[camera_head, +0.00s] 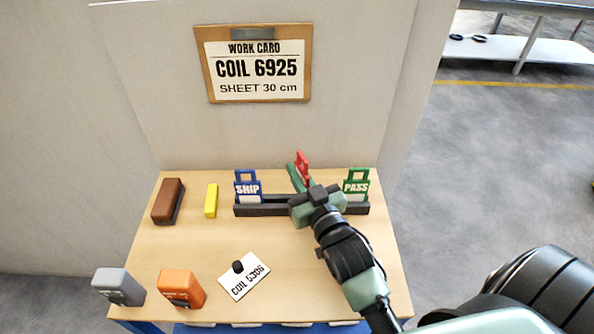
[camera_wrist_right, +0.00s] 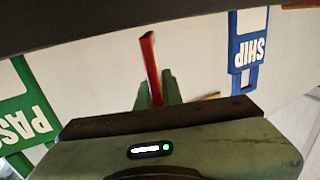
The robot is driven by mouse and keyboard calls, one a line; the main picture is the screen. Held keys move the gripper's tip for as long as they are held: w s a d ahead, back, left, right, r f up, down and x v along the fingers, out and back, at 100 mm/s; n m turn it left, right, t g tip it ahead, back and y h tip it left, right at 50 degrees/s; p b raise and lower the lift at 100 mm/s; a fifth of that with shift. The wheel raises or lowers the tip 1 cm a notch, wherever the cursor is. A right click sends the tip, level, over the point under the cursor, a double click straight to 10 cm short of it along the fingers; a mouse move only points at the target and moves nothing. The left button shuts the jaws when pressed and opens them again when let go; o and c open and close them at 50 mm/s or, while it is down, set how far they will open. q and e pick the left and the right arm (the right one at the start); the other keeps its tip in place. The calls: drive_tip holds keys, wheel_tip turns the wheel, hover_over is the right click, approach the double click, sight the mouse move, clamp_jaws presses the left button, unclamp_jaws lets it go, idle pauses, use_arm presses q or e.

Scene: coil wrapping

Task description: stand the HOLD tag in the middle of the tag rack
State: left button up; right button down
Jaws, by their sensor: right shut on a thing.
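A red tag (camera_head: 302,160) is held by my right gripper (camera_head: 300,176) above the middle of the dark tag rack (camera_head: 264,210). Its lettering cannot be read. It looks narrow and turned nearly edge-on, and in the right wrist view the red tag (camera_wrist_right: 150,62) rises from between the green fingers (camera_wrist_right: 157,92). My right gripper hides the middle of the rack, and I cannot tell whether the tag touches it. The blue SHIP tag (camera_head: 247,188) stands at the rack's left end, the green PASS tag (camera_head: 356,188) at its right end. My left gripper is not in view.
A brown block (camera_head: 168,201) and a yellow block (camera_head: 211,201) lie left of the rack. A grey block (camera_head: 118,287), an orange block (camera_head: 180,290) and a COIL 6306 card (camera_head: 244,283) with a black knob are nearer. A panel with a work card (camera_head: 255,65) stands behind.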

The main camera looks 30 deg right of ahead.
drive_tip(key=shift+f, duration=0.35)
drive_tip(key=c, duration=1.6)
unclamp_jaws()
drive_tip(key=shift+o, duration=0.2)
drive_tip(key=shift+s+r, duration=0.1)
drive_tip(key=shift+r, duration=0.5)
drive_tip(key=s+b, duration=0.2)
drive_tip(key=s, duration=0.9)
drive_tip(key=shift+s+a, duration=0.35)
drive_tip(key=shift+s, duration=0.05)
drive_tip(key=shift+f, duration=0.1)
